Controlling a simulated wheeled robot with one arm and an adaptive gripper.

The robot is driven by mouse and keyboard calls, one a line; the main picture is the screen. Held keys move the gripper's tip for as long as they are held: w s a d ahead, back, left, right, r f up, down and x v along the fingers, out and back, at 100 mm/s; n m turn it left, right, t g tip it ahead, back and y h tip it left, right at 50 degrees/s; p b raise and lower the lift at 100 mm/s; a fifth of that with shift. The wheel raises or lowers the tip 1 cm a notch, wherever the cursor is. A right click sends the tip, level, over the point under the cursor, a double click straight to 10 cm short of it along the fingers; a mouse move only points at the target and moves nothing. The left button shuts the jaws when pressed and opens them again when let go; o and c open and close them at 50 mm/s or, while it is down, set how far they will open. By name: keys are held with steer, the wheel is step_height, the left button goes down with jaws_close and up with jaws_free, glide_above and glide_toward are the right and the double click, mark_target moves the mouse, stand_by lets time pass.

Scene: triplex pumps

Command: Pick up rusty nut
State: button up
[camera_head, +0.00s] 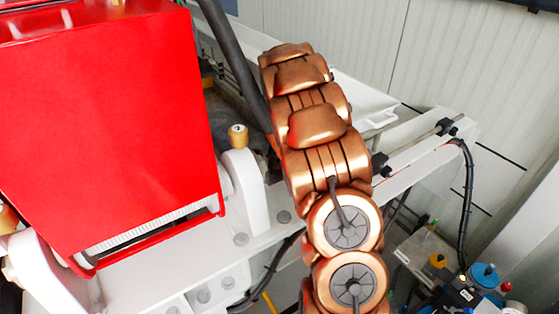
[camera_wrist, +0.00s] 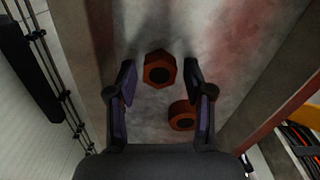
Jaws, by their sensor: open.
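In the wrist view two orange-brown rusty nuts lie on a stained grey surface (camera_wrist: 225,65). One nut (camera_wrist: 158,57) is six-sided with a dark hole, between and slightly beyond my fingertips. The other nut (camera_wrist: 180,106) is lower and to the right, close beside my right finger, which seems to overlap its edge. In the head view my copper-coloured arm hides the gripper, and I do not see the nuts.
A red machine housing (camera_head: 100,120) on a white frame (camera_head: 165,265) fills the left of the head view. A dark pipe (camera_head: 235,65) slants behind my arm. A white rail (camera_head: 425,150) with a black cable (camera_head: 467,205) is at right. Blue-capped fittings (camera_head: 484,276) stand lower right.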

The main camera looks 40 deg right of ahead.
steer(key=shift+f, duration=0.1)
steer(key=shift+c, duration=0.3)
steer(key=c, duration=0.9)
